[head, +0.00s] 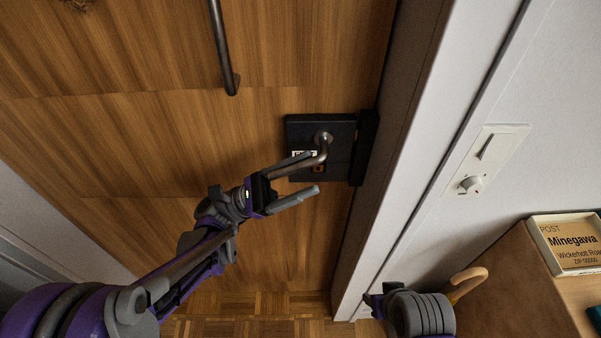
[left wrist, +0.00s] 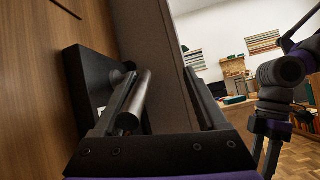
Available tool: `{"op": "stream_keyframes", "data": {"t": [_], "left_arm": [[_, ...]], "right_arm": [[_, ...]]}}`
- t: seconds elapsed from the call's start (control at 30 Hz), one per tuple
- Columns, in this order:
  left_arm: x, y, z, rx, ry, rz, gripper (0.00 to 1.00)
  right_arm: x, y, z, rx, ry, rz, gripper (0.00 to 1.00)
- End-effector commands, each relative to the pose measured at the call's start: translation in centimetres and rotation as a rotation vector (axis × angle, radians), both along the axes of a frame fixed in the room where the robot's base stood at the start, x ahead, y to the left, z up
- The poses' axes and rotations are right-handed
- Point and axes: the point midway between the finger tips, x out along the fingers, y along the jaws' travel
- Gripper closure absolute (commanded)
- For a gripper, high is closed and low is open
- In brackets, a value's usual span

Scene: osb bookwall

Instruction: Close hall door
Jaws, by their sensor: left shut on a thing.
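The hall door (head: 150,145) is a wooden panel filling the left and middle of the head view. Its right edge lies close along the frame (head: 405,150); I cannot tell whether it is latched. A black lock box (head: 338,131) carries a metal lever handle (head: 312,160), which also shows in the left wrist view (left wrist: 138,105). My left gripper (head: 312,173) has its fingers on either side of the lever and is shut on it. In the left wrist view the lever lies nearest the left finger.
A long metal pull bar (head: 224,50) is on the door above the lock. A white switch plate (head: 486,158) is on the wall to the right. A wooden cabinet (head: 510,285) with a box labelled Minegawa (head: 570,243) stands at lower right, beside a curved wooden cane handle (head: 467,281).

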Motion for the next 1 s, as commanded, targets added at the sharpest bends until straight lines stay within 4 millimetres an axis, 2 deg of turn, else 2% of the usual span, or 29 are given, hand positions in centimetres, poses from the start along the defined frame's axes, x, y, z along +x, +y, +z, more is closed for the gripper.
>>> {"op": "stream_keyframes", "data": {"t": [0.17,0.27,0.5,0.7,1.0], "left_arm": [[-0.2,0.3,-0.3,0.001,-0.004,-0.003,0.49],[-0.1,1.3,-1.0,0.001,-0.003,0.0,0.49],[-0.1,5.3,-3.8,0.002,-0.001,0.002,0.49],[0.0,8.0,-5.5,0.002,0.001,0.003,0.49],[0.0,9.0,-6.2,0.0,0.002,0.0,0.49]], "right_arm": [[0.0,0.0,-0.1,0.0,0.0,0.0,0.5],[0.0,0.0,-0.2,0.0,0.001,0.0,0.5],[0.0,0.0,-0.8,0.0,0.003,0.0,0.5],[0.0,0.0,-1.1,0.0,0.004,0.0,0.5],[0.0,0.0,-1.1,0.0,0.004,0.0,0.5]]}}
